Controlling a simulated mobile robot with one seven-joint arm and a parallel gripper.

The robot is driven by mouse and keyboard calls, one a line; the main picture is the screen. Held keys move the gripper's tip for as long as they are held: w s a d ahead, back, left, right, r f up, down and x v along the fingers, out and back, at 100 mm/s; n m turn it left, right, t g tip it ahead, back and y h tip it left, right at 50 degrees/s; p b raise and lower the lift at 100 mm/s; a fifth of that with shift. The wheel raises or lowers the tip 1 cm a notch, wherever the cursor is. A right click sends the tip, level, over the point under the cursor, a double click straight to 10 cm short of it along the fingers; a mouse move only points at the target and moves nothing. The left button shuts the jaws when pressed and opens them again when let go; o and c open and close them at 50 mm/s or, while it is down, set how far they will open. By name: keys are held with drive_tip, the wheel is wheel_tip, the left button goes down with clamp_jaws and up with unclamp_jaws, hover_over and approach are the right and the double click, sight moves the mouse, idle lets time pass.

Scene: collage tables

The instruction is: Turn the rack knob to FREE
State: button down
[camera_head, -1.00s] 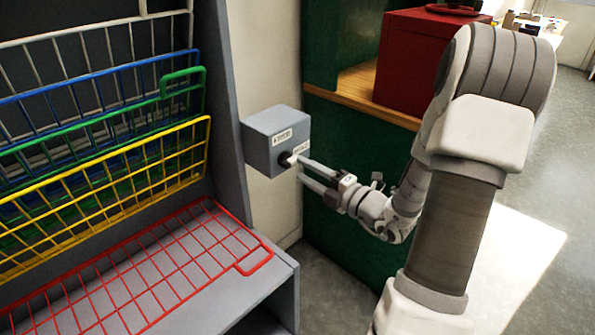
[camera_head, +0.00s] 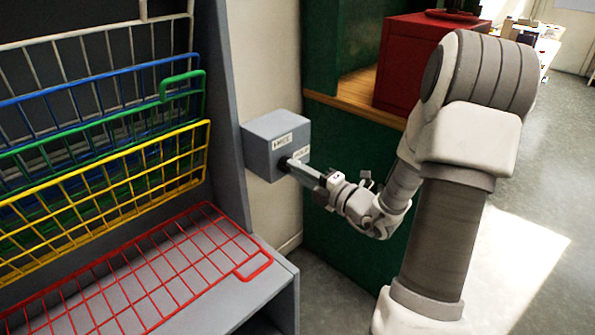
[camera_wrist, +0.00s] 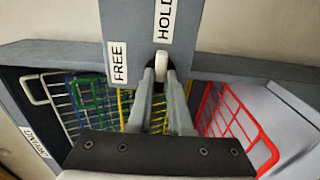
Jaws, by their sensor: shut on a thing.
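The rack knob (camera_wrist: 161,66) is on a grey box (camera_head: 268,138) fixed to the wall right of the rack. In the wrist view its pale handle is in line with the HOLD label (camera_wrist: 165,21); the FREE label (camera_wrist: 118,62) is to the left. My gripper (camera_wrist: 160,75) is shut on the knob, one finger on each side. In the head view my gripper (camera_head: 291,165) reaches the box from the right, and its fingers hide most of the knob.
A grey rack holds a yellow wire basket (camera_head: 110,195), with green, blue and white ones behind. A red basket (camera_head: 165,270) lies lowest. A dark green cabinet (camera_head: 340,160) stands right of the box, with a red box (camera_head: 415,65) on its wooden shelf. Bare floor lies right.

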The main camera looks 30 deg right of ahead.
drive_tip(key=shift+n, duration=0.4)
drive_tip(key=shift+n+b, duration=1.95)
drive_tip(key=shift+n, duration=6.65)
drive_tip(key=c, duration=0.8)
unclamp_jaws()
drive_tip(key=shift+c, duration=0.2)
drive_tip(key=p+v, duration=0.3)
drive_tip(key=v, duration=1.4)
drive_tip(key=shift+s, duration=0.2)
